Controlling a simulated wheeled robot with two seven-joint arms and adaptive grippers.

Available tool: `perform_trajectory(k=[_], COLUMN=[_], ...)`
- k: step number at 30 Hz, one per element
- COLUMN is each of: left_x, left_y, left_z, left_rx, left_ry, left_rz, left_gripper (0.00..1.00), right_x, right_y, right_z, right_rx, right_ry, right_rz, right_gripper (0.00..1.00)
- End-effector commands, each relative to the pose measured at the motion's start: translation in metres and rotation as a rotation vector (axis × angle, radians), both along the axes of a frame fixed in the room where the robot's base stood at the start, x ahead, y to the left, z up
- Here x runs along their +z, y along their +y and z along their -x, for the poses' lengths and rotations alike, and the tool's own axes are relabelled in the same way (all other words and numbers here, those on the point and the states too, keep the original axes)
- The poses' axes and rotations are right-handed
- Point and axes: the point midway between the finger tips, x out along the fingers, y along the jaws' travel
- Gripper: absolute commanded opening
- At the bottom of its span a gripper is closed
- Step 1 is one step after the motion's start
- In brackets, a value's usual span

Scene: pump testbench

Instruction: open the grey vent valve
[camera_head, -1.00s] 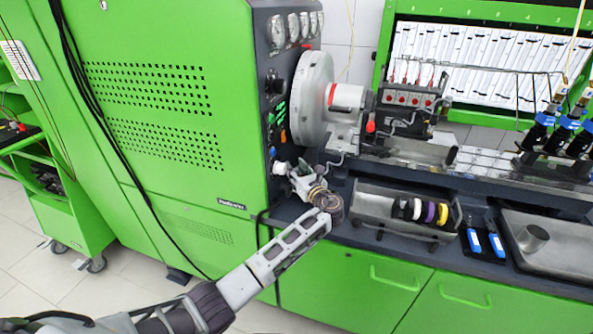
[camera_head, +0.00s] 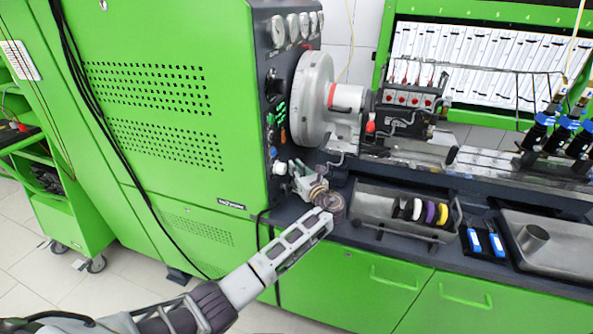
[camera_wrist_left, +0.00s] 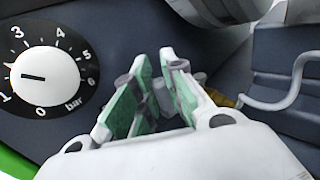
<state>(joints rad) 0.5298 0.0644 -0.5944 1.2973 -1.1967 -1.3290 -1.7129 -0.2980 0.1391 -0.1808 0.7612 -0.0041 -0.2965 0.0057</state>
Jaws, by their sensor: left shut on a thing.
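My left gripper (camera_head: 302,178) is at the lower front of the green test bench, just right of the dark control panel. In the left wrist view, the two green-padded fingers (camera_wrist_left: 154,78) are closed around a small grey part, which looks like the handle of the grey vent valve (camera_wrist_left: 160,98). The fingers hide most of the valve, so its turn angle cannot be read. In the head view my wrist and gripper cover it. My right gripper is not in view.
A bent grey pipe (camera_wrist_left: 280,100) is at right. A tray with coloured rings (camera_head: 395,225) and blue-handled tools (camera_head: 485,242) lie on the bench to the right. The large flywheel (camera_head: 313,100) stands above.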

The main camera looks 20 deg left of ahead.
Motion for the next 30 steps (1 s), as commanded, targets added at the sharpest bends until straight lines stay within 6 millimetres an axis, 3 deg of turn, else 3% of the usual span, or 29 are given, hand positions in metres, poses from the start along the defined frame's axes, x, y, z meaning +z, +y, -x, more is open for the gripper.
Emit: perform_trajectory(k=[30], left_x=[0.000], left_y=[-0.016], left_z=[-0.002], left_rx=[0.244], left_ry=[-0.002], left_rz=[0.000], left_gripper=[0.00], right_x=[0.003], right_y=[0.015], right_z=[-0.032], right_rx=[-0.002], right_ry=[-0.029], right_rz=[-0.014], right_gripper=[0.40])
